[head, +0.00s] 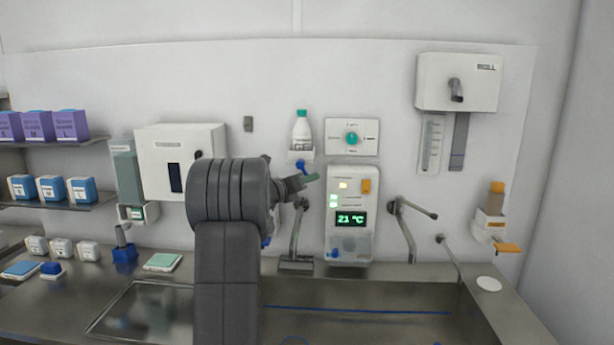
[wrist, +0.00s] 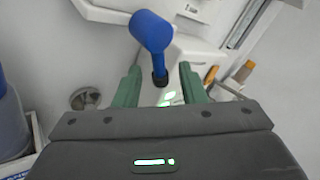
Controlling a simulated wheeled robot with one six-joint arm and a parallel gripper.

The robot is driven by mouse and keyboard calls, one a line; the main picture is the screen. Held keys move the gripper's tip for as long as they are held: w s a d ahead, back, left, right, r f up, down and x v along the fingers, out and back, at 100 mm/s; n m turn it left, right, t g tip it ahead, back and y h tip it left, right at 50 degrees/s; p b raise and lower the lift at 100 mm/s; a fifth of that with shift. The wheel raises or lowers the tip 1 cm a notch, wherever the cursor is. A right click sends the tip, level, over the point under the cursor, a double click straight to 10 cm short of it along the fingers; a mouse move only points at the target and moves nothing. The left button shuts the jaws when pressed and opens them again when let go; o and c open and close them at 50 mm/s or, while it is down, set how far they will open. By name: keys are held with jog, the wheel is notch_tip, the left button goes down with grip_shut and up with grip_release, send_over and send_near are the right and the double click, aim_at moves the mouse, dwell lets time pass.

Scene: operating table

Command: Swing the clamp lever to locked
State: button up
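A blue-handled lever (wrist: 151,32), which looks like the clamp lever, shows in the wrist view, with a dark stem at its lower end. A small blue part (head: 302,167), probably the same lever, shows in the head view just below the bottle holder. My gripper (wrist: 160,80) has its two green fingers wide apart, one on each side of the stem. No contact with the stem is visible. In the head view my gripper (head: 312,178) points right toward the wall, mostly hidden behind my arm. I cannot tell the lever's locked or unlocked position.
A wall unit (head: 348,240) with a green 21 °C display stands right of my gripper. A white bottle (head: 302,130) sits above it. Two wall-mounted metal arms (head: 405,225) (head: 299,230) flank the unit. A steel sink (head: 375,295) lies below, and its basin looks mostly clear.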

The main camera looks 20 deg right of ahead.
jog(key=shift+w+d, duration=0.25)
jog(key=shift+d, duration=0.35)
grip_shut()
jog(key=shift+a, duration=0.1)
jog(key=shift+w+a+f+m+g+y+p, duration=0.1)
jog(key=shift+w+a+f+m+y+p, duration=0.1)
jog(key=shift+a+m+y+p, duration=0.4)
jog(key=shift+w+a+f+m+g+y+p, duration=0.1)
jog(key=shift+w+a+m+y+p, duration=0.1)
jog(key=shift+m+y+p, duration=0.7)
jog(key=shift+w+a+f+m+g+y+p, duration=0.1)
jog(key=shift+w+a+m+y+p, duration=0.2)
jog(key=shift+m+y+p, duration=0.45)
jog(key=shift+s+a, duration=0.1)
